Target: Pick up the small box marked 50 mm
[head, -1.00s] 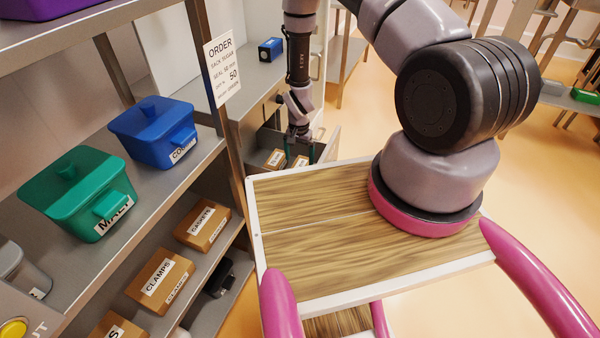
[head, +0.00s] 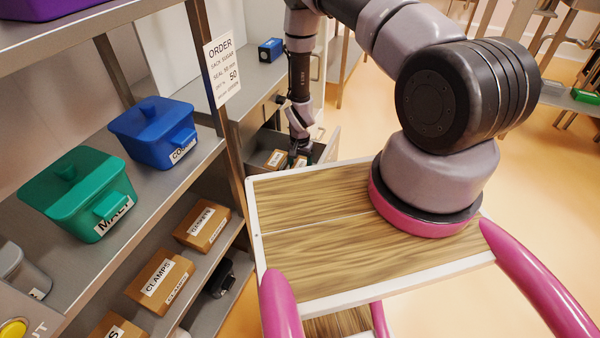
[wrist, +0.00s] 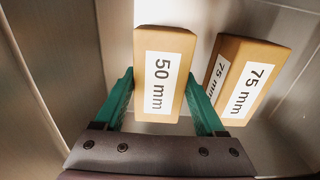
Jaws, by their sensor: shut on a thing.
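The small brown box marked 50 mm (wrist: 163,75) lies in a grey metal drawer, its white label facing up in the wrist view. My gripper (wrist: 160,98) has its green fingers on either side of this box and is shut on it. A second brown box marked 75 mm (wrist: 248,80) lies just right of it, close to the right finger. In the head view my gripper (head: 299,158) reaches down into the open drawer (head: 325,150), and small labelled boxes show beside it. The fingertips are hard to make out there.
The drawer walls (wrist: 38,70) stand close on the left and right. An order sign (head: 222,70) hangs on the shelf post. The shelves hold a blue bin (head: 150,130), a green bin (head: 75,190) and boxes marked gaskets (head: 202,224) and clamps (head: 160,280). My wooden deck is bare.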

